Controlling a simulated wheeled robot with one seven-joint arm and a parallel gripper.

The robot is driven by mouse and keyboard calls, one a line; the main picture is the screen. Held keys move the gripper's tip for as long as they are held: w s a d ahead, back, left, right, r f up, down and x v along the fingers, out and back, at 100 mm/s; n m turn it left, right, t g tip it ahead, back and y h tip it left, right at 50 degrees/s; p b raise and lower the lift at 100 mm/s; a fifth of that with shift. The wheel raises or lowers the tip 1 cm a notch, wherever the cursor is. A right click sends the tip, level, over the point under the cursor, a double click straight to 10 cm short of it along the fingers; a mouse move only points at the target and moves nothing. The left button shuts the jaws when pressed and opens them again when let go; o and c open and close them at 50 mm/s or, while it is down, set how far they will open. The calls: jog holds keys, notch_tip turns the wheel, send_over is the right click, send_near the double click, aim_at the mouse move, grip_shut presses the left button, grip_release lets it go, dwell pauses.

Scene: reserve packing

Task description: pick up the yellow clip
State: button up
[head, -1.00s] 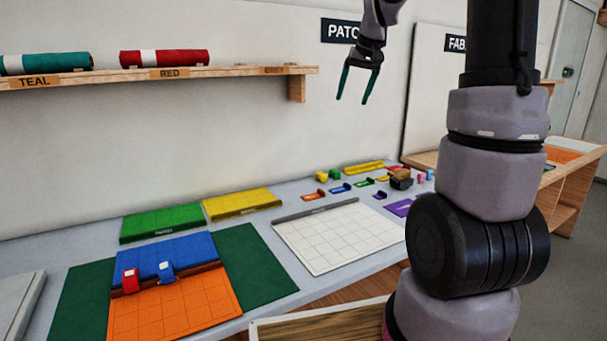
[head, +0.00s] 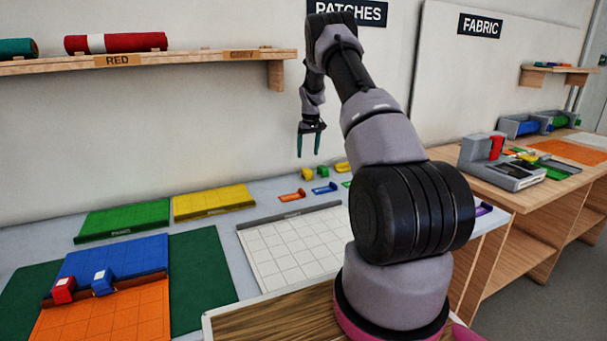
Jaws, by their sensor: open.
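The yellow clip (head: 307,173) is a small block toward the back of the grey table, beside a similar green clip (head: 323,171). My gripper (head: 308,146) is open and empty, its two dark green fingers pointing down. In the head view the fingertips show just above the yellow clip and apart from it. From this one view I cannot tell how far apart they are in depth.
Orange (head: 292,195) and blue (head: 324,188) holders lie in front of the clips. A white gridded board (head: 290,248) lies nearer. Green (head: 125,220) and yellow (head: 214,202) pads are at left. My arm hides the table's right part.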

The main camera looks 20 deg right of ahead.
aim_at(307, 170)
jog(key=f, duration=0.3)
jog(key=w+f, duration=0.1)
jog(key=f, duration=0.5)
jog(key=shift+w+d+f, duration=0.1)
jog(key=shift+w+f, duration=0.05)
jog(key=shift+f, duration=0.2)
jog(key=c, duration=1.2)
